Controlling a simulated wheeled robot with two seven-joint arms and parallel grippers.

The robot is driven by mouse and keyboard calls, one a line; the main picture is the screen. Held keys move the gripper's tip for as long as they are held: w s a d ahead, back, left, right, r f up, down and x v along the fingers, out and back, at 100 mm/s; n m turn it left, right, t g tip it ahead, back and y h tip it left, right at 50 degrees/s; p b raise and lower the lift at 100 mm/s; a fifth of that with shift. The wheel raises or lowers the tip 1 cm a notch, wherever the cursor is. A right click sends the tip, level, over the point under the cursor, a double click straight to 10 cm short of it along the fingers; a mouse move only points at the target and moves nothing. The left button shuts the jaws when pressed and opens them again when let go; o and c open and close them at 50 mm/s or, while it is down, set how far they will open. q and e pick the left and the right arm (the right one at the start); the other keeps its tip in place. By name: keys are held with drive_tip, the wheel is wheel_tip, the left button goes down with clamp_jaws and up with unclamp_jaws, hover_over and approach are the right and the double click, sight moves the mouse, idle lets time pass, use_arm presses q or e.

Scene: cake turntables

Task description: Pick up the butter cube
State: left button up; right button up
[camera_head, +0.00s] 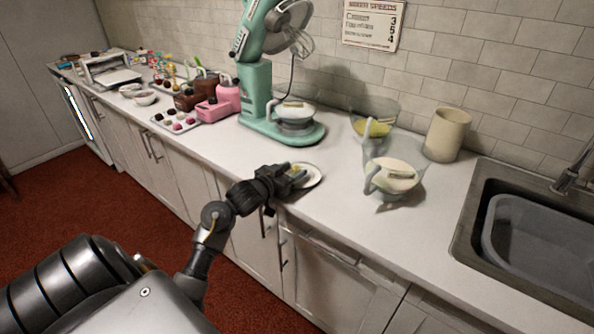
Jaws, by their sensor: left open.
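A small yellow butter cube (296,170) appears to sit on a white plate (315,178) near the counter's front edge. It is small and partly hidden by my gripper. My left gripper (291,177) reaches in from the left, with its open fingers over the plate's left side, right at the cube. I cannot tell whether the fingers touch it. My right gripper is not in view.
A teal stand mixer (258,95) stands behind the plate. A clear jug (392,172), a glass bowl (373,126) and a beige canister (447,135) stand to the right, before a sink (478,215). Pink containers (222,104) and a sweets tray (176,124) stand left.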

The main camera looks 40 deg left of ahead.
use_arm(q)
clamp_jaws()
idle(0.3)
